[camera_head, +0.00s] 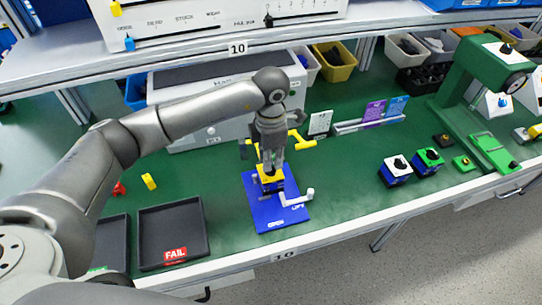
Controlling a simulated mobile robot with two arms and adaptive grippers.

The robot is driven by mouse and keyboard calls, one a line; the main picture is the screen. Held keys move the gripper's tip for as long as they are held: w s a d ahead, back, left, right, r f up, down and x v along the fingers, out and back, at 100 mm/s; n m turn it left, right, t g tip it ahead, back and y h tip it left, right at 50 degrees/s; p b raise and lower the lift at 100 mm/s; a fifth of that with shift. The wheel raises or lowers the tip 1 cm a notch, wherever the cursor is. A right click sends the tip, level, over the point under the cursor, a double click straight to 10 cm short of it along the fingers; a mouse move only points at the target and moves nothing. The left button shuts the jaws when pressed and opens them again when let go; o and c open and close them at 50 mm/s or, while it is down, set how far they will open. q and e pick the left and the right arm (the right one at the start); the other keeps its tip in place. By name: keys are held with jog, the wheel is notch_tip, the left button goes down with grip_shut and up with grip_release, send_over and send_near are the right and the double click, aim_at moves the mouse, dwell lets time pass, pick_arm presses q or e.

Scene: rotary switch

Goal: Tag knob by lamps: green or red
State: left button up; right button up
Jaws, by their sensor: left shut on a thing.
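My left gripper (270,167) points down over the blue fixture plate (262,214) and is shut on the rotary switch (271,183), which has a yellow top and a darker lower part. The fingers hide most of the switch, its knob included. A white lever (297,198) sticks out on the right of the fixture. A small red piece (119,188) and a yellow piece (149,181) lie on the bench at the left. A dark tray (145,214) carries a red FAIL label (175,253). I cannot make out any lit lamp. My right gripper is out of view.
A grey instrument box (180,132) stands behind the arm. Two switch boxes, white-topped (396,167) and green-topped (428,160), stand right of the fixture. A green press (462,80) stands far right. The bench between fixture and switch boxes is clear.

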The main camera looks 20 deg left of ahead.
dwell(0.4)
pick_arm(q)
jog(key=shift+b, duration=0.75)
dwell(1.0)
jog(key=shift+f+b, duration=0.9)
jog(key=shift+f, duration=0.1)
jog(key=o, duration=0.8)
jog(key=shift+o, duration=0.2)
notch_tip(320, 180, up, 12)
